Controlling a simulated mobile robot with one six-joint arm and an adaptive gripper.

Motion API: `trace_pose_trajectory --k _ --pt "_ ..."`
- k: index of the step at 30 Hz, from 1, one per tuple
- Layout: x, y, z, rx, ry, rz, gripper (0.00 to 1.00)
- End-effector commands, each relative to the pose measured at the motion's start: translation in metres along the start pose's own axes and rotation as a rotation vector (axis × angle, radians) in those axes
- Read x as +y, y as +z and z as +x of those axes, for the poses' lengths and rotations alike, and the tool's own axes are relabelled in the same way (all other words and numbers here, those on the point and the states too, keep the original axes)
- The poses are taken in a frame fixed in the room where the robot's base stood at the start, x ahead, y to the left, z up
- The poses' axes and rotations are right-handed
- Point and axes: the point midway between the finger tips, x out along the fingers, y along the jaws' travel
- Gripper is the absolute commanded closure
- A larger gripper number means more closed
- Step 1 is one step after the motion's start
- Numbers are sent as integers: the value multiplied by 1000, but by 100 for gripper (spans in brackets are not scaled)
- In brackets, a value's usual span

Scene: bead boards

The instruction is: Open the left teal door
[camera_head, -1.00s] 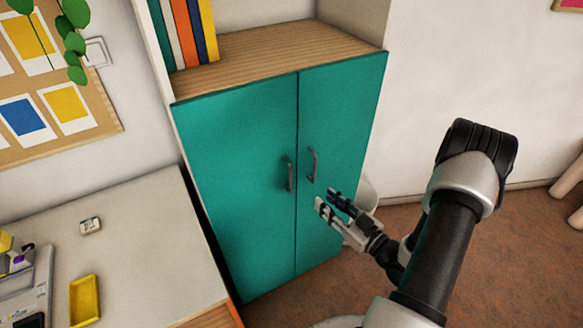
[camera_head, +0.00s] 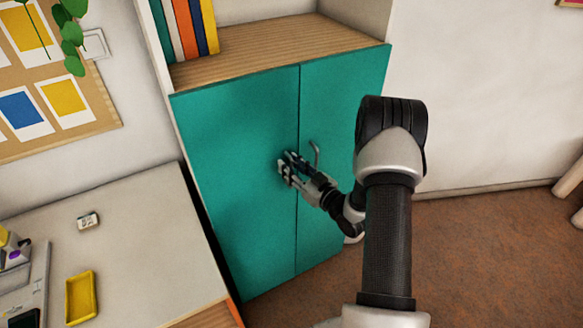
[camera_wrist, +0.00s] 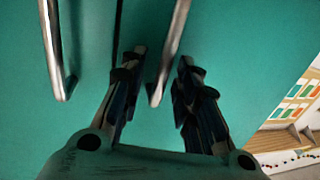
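The left teal door (camera_head: 235,185) is shut, flush with the right teal door (camera_head: 325,110) along a vertical seam. My gripper (camera_head: 285,166) is in front of the left door at its handle, near the seam, and covers most of that handle in the head view. In the wrist view, my gripper (camera_wrist: 158,85) has its two fingers apart. The left door's grey bar handle (camera_wrist: 172,50) shows between them, with a gap to the right finger; contact is unclear. The right door's handle (camera_head: 316,155) is free; it also shows in the wrist view (camera_wrist: 52,50).
A pale desk (camera_head: 150,225) with a yellow tray (camera_head: 82,298) and a small white block (camera_head: 88,221) stands left of the cabinet. Books (camera_head: 185,28) stand on the open shelf above the doors. Brown floor (camera_head: 480,250) is clear at the right.

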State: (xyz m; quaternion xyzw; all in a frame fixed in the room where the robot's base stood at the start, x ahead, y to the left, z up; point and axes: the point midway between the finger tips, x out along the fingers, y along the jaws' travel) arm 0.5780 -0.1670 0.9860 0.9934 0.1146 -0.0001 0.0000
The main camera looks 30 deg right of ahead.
Motion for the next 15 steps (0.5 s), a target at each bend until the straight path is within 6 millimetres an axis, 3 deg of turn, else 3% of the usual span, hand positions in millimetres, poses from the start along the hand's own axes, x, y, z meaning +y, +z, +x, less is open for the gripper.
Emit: trace_pose_trajectory --k 7,15 --pt "0 0 0 0 0 0 71" --pt "0 0 0 0 -1 0 89"
